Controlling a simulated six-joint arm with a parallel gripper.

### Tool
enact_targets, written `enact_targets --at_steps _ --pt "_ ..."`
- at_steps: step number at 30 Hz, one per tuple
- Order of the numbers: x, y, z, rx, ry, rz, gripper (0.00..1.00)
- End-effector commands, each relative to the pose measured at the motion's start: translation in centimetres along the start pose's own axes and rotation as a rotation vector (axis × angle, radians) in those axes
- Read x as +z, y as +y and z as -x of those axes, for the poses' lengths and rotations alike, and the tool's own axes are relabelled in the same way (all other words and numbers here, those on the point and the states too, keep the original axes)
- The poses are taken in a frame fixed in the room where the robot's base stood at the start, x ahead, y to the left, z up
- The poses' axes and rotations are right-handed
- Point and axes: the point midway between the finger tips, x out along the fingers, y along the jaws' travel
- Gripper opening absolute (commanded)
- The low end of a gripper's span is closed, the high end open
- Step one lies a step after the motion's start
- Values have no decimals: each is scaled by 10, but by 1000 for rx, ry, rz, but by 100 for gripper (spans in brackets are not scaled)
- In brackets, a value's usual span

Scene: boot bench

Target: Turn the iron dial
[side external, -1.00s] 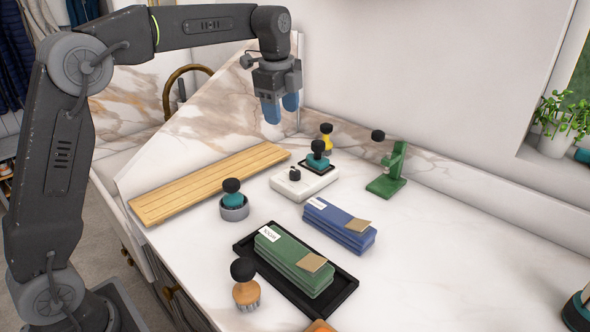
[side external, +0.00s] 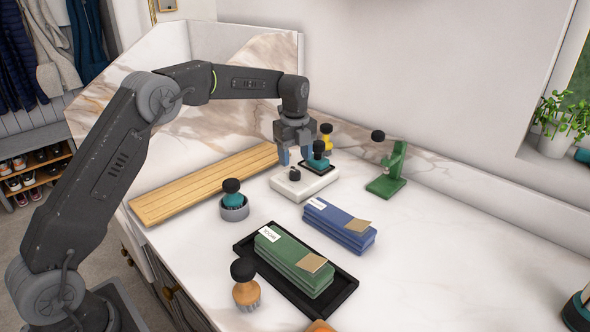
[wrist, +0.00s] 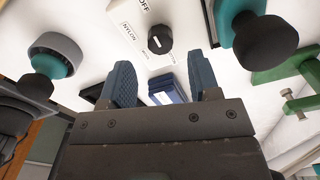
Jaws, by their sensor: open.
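The iron dial is a small black knob (side external: 295,174) on a white base (side external: 283,188). In the wrist view the dial (wrist: 160,37) carries a white mark, with OFF and NYLON printed around it; other labels are too small to read. My gripper (side external: 295,158) is open just above the dial, with a blue finger on either side and apart from it. In the wrist view the dial lies just beyond the fingertips (wrist: 160,68), roughly centred between them. A teal piece with a black knob (side external: 318,158) stands on a black pad at the base's back.
A yellow black-topped piece (side external: 326,137) and a green stand (side external: 388,170) are behind and right. Blue (side external: 340,227) and green (side external: 293,262) folded stacks, a grey cup (side external: 234,209), a brush (side external: 246,285) and a wooden board (side external: 205,186) lie around.

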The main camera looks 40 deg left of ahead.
Motion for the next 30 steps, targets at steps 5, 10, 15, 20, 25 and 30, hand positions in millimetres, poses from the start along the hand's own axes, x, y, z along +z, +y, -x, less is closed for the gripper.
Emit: enact_targets --at_steps 5,10,15,20,25,30 --pt "0 0 -30 3 1 0 56" --pt "0 0 -42 0 0 1 56" --pt "0 0 -46 0 0 1 56" --pt "0 0 -46 0 0 1 56" --pt "0 0 -45 -1 0 1 40" --pt "0 0 -45 -1 0 1 24"
